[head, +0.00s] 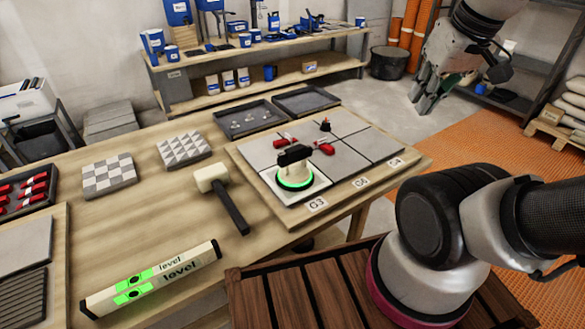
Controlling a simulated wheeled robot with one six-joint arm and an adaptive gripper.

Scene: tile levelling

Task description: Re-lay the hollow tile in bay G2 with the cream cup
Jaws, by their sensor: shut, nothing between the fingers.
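The cream cup (294,172), with a black handle and a bright green ring at its foot, stands upright on the front corner tile (318,191) of the tiled board. The label beside that tile reads G3 (317,204). I cannot read a G2 label; the cup hides part of the tiles behind it. Red levelling pieces (325,148) and a small dark-knobbed piece (325,126) sit on or between the tiles. My gripper (424,106) is shut and empty, high at the upper right, well apart from the cup and board.
A mallet (222,196) and a level (151,278) lie on the bench left of the board. Two patterned tiles (109,175) and dark trays (249,120) are farther back. A tray of red pieces (27,189) is at the left. Shelving (270,73) stands behind.

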